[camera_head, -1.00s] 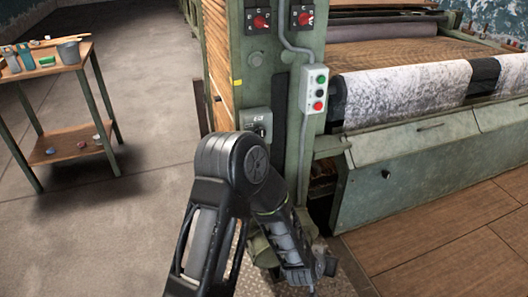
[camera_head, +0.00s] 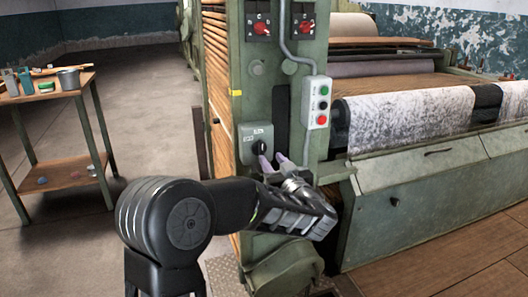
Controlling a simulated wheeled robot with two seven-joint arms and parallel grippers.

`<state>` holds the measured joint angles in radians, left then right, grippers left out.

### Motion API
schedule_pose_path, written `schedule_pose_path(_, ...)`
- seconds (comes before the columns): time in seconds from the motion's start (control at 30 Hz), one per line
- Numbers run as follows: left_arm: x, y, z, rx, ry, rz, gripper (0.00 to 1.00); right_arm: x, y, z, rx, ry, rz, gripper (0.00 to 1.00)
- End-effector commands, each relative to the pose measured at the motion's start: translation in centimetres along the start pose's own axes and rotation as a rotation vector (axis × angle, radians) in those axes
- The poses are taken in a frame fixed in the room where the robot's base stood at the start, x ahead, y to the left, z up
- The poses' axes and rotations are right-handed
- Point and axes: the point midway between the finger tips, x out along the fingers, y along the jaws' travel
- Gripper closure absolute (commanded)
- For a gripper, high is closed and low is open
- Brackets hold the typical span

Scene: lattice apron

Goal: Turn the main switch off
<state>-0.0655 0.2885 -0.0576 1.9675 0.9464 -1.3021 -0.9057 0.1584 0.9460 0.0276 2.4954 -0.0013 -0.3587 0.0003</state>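A grey switch box (camera_head: 247,151) with a small black knob (camera_head: 260,147) is mounted low on the front of the green machine post; it looks like the main switch. The labels on it are too small to read. My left gripper (camera_head: 273,159) is just below and right of the knob, its two pale fingers apart with nothing seen between them. The left fingertip looks close to the knob; I cannot tell if it touches. My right gripper is not in view.
Two red rotary knobs (camera_head: 261,28) (camera_head: 307,27) sit higher on the post. A push-button box (camera_head: 319,103) with green, black and red buttons hangs right of the gripper. The machine's green front panel (camera_head: 440,190) stands at right. A wooden cart (camera_head: 62,175) stands left on open floor.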

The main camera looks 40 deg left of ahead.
Motion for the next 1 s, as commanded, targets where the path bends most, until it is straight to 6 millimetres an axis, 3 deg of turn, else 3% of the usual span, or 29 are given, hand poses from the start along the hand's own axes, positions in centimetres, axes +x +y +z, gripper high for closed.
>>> schedule_pose_path(0.5,6.8,-0.1,0.1,0.0,0.0,-0.001,0.66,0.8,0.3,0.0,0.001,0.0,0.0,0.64)
schedule_pose_path(0.83,7.2,-0.1,0.0,0.001,0.0,0.0,0.66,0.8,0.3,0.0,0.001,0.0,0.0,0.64)
schedule_pose_path(1.0,7.2,0.0,0.0,0.0,0.0,0.0,0.8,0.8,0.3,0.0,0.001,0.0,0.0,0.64)
